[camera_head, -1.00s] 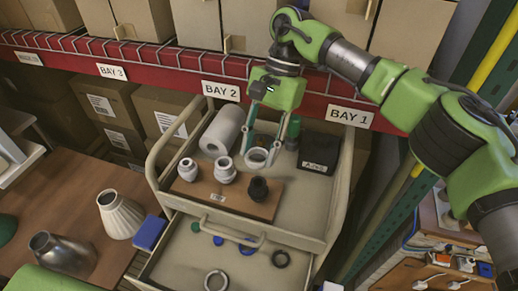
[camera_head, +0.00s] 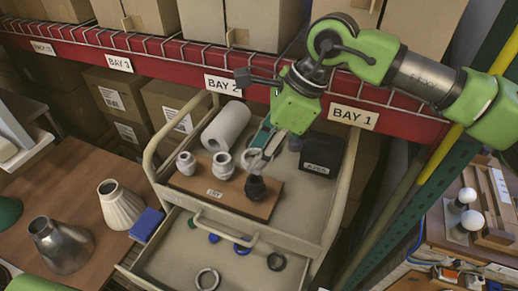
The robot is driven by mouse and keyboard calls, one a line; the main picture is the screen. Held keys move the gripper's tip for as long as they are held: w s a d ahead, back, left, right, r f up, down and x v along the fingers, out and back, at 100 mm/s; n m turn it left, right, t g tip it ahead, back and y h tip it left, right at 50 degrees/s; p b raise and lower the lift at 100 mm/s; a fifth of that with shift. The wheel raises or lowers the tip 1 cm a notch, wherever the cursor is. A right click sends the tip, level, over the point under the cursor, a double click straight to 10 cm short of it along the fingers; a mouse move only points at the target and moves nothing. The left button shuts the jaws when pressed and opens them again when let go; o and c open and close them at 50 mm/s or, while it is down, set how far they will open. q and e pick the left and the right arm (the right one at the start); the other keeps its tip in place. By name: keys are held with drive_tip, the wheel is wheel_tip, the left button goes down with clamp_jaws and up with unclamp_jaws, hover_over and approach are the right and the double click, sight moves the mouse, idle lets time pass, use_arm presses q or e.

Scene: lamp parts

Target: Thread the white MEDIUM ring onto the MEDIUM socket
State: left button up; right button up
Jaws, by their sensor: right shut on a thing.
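My right gripper (camera_head: 262,144) is shut on a white ring (camera_head: 253,159) and holds it tilted over the cart's top tray. In the picture the ring lies just above the black socket (camera_head: 255,188); I cannot tell whether they touch. Two white sockets, one at the left (camera_head: 186,164) and one in the middle (camera_head: 222,167), stand upright with the black one on a brown board (camera_head: 213,191). The board's label is too small to read, so I cannot tell which socket is the medium one. My left gripper is not in view.
A white roll (camera_head: 226,126) and a black box (camera_head: 321,154) flank the gripper on the tray. The open drawer below holds a pale ring (camera_head: 207,279), a dark ring (camera_head: 276,261) and blue pieces. Shelf boxes stand behind; lamp shades (camera_head: 121,205) stand left.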

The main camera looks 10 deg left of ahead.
drive_tip(key=shift+f, duration=0.2)
drive_tip(key=b, duration=0.2)
hover_over(259, 179)
drive_tip(key=shift+s+d+f, duration=0.1)
drive_tip(key=shift+s+f, duration=0.15)
drive_tip(key=shift+f, duration=0.95)
drive_tip(key=shift+s+f, duration=0.2)
drive_tip(key=shift+f, duration=0.95)
drive_tip(key=shift+f+b, duration=1.2)
drive_tip(key=shift+f, duration=0.1)
drive_tip(key=shift+f+b, duration=0.6)
drive_tip(key=shift+b, duration=0.4)
